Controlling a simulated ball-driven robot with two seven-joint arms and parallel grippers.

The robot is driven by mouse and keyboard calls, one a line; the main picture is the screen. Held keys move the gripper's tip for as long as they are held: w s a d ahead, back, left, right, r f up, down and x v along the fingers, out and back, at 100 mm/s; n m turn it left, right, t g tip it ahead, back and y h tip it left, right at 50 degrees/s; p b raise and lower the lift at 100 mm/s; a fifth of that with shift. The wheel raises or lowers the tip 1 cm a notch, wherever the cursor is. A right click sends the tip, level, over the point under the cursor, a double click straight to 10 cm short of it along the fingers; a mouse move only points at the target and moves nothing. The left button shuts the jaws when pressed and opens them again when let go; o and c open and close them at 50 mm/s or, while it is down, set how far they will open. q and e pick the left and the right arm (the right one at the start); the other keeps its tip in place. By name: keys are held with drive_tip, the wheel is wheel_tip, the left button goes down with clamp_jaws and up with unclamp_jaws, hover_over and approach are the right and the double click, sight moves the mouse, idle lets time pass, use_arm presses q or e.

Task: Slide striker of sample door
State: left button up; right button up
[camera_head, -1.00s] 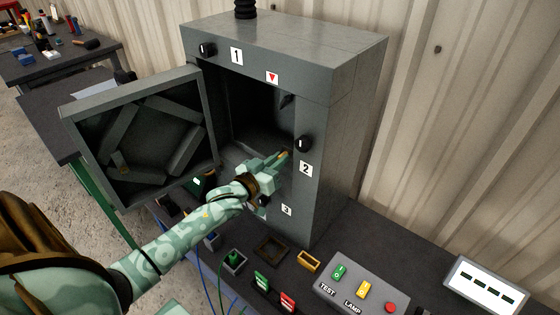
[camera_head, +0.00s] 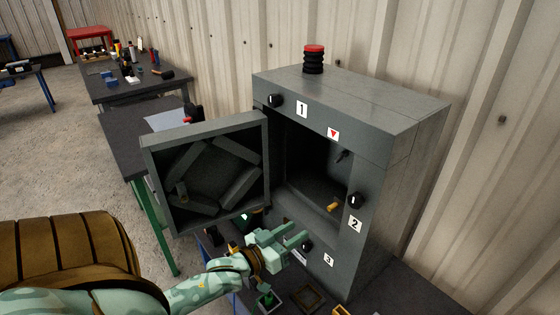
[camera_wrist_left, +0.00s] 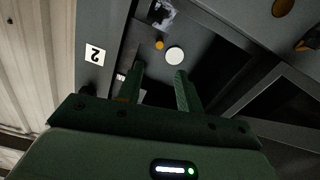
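The grey sample door (camera_head: 258,136) stands swung open to the left of the grey cabinet (camera_head: 350,97). A small orange piece (camera_head: 334,207) sits low in the cabinet opening near its right side. A small brownish piece (camera_head: 183,190) is on the door's inner face. I cannot tell for sure which is the striker. My left gripper (camera_head: 298,238) is in front of the cabinet's lower front, below and left of the orange piece and apart from it. Its fingers are apart and empty in the left wrist view (camera_wrist_left: 161,82). My right gripper is not in view.
Black knobs (camera_head: 355,200) and numbered labels (camera_head: 302,109) line the cabinet front. A black-and-red stack (camera_head: 314,60) stands on top. Small trays (camera_head: 309,298) lie on the bench below. A side bench with tools (camera_head: 130,85) is behind left.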

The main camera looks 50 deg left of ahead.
use_arm(q)
drive_tip(key=s, duration=0.3)
drive_tip(key=shift+s+a, duration=0.15)
drive_tip(key=shift+s, duration=0.2)
